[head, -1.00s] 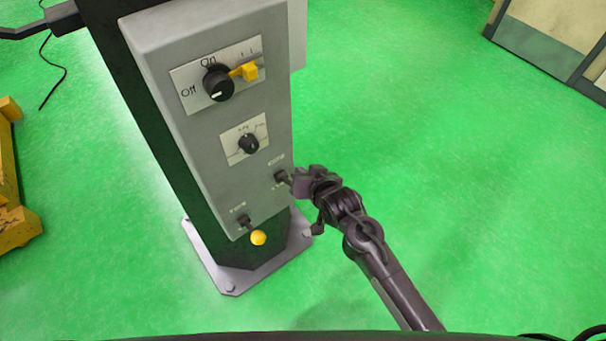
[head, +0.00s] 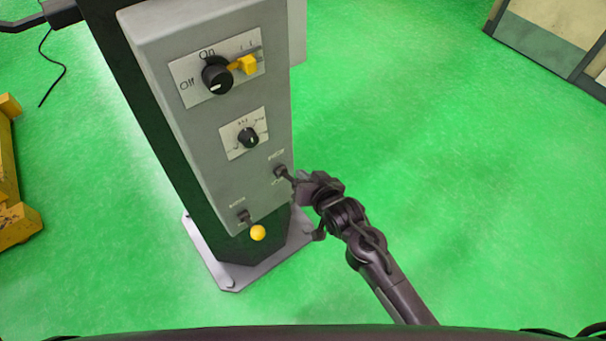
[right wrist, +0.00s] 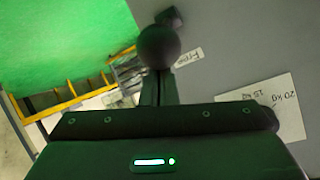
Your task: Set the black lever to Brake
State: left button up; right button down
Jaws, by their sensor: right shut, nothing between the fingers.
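The black lever (head: 282,173) sticks out from the lower right of the grey control panel (head: 190,130). In the right wrist view its round black knob (right wrist: 158,46) is just beyond my fingertips, with a label reading "Free" (right wrist: 190,58) beside it. The labels by the lever are too blurred to read in the head view. My right gripper (head: 301,186) is at the lever's outer end, its fingers (right wrist: 158,85) shut with nothing between them. They look very close to the knob; I cannot tell whether they touch. My left gripper is not in view.
A second lever with a yellow ball (head: 257,232) is at the panel's lower left. Above are a black rotary switch (head: 217,76) with a yellow tab (head: 246,65) and a small dial (head: 248,138). The green floor to the right is clear. A yellow frame (head: 14,190) stands left.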

notch_tip(320, 180, down, 10)
jog(key=s+d+m+t+y+b, duration=0.1)
jog(key=t+y+b, duration=0.3)
jog(key=b, duration=1.6)
jog(key=s+t, duration=0.1)
jog(key=t, duration=0.2)
jog(key=shift+d+f+t+b, duration=0.15)
jog(key=shift+t+b, duration=0.2)
jog(key=shift+t, duration=0.05)
jog(key=shift+f, duration=0.1)
jog(key=s+d+p, duration=0.1)
jog(key=s+d, duration=0.5)
jog(key=s, duration=0.1)
jog(key=shift+s, duration=0.15)
